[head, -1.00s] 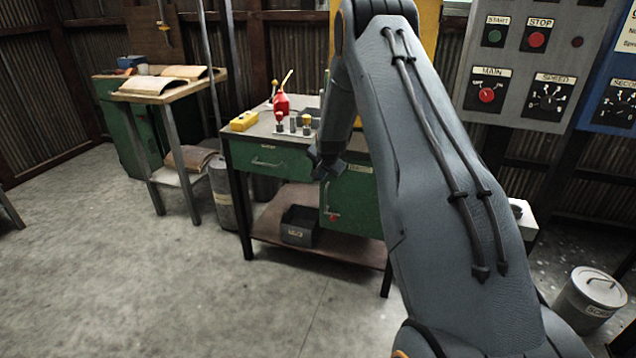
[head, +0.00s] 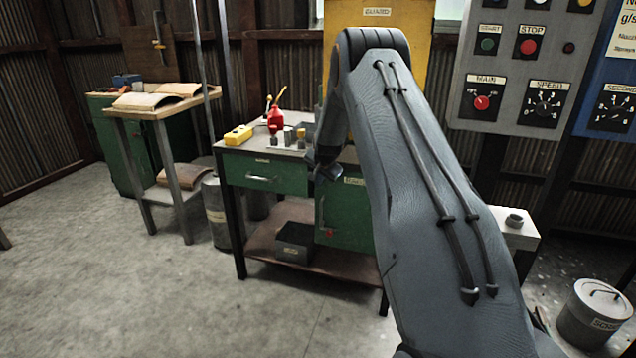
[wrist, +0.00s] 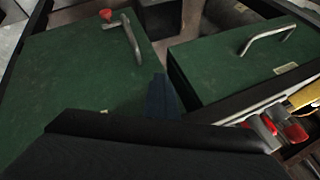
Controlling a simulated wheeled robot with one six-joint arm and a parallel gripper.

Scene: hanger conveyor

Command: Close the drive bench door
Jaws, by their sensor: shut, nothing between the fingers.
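The drive bench door (head: 350,217) is a green panel on the right part of the bench front, with a metal handle and a red knob near its left edge. My arm hides its right part. In the wrist view the door (wrist: 75,85) fills the left side, its bent handle (wrist: 131,40) at the top. I cannot tell whether it is fully flush or slightly ajar. My gripper (head: 325,170) is shut and empty, pointing down in front of the door's upper left corner. In the wrist view its dark fingers (wrist: 162,97) lie between door and drawer.
The green drawer (head: 262,175) with a metal handle is left of the door. A dark bin (head: 294,243) stands on the lower shelf. A yellow box (head: 238,136) and red oil can (head: 275,117) stand on top. The floor in front is clear.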

